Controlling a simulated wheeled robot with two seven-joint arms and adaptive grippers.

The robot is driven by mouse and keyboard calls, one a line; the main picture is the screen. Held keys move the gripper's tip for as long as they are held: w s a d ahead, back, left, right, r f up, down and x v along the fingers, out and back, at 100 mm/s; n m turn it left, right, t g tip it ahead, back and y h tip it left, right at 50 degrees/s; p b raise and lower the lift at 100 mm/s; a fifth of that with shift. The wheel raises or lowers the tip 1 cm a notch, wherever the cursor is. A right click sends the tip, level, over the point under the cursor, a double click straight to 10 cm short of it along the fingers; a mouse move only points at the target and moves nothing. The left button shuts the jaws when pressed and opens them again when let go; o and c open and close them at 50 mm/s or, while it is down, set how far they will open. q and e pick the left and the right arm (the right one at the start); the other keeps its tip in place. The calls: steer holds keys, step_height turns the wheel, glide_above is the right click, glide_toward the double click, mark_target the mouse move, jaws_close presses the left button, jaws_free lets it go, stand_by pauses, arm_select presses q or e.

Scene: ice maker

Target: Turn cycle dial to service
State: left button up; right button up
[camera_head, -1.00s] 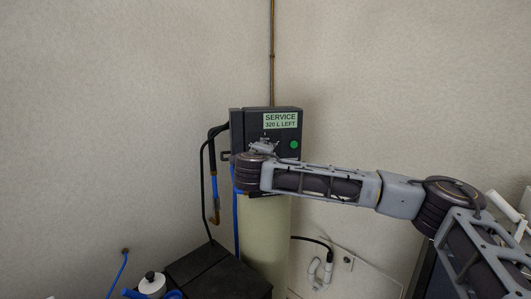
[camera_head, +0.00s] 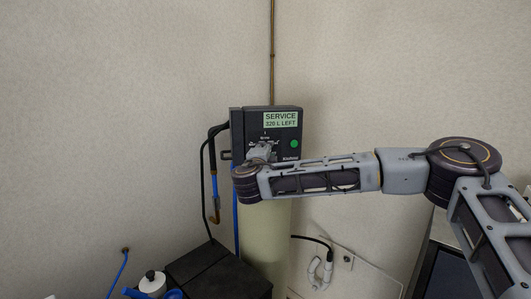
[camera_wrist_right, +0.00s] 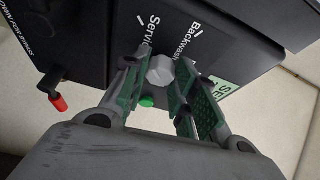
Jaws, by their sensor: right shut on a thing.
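The cycle dial (camera_wrist_right: 160,70) is a small pale grey knob on the dark control head (camera_head: 238,130). The words "Service" and "Backwash" are printed beside it in the right wrist view. My right gripper (camera_wrist_right: 158,82) is shut on the dial, with a green-padded finger on each side. In the head view my right gripper (camera_head: 262,153) is at the front of the control head, and my wrist partly hides it. The display (camera_head: 281,119) reads "SERVICE 320 L LEFT". The dial's pointer direction cannot be made out. My left gripper is not in view.
A green button (camera_head: 294,144) is right of the dial. A red-tipped lever (camera_wrist_right: 58,101) sticks out from the head's side. Black and blue hoses (camera_head: 213,175) hang at the left. The cream tank (camera_head: 264,235) stands below, beside a black box (camera_head: 215,270).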

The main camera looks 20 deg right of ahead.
steer(key=shift+f, duration=0.15)
stand_by(0.3)
steer(key=o, duration=1)
steer(key=shift+v, duration=5.95)
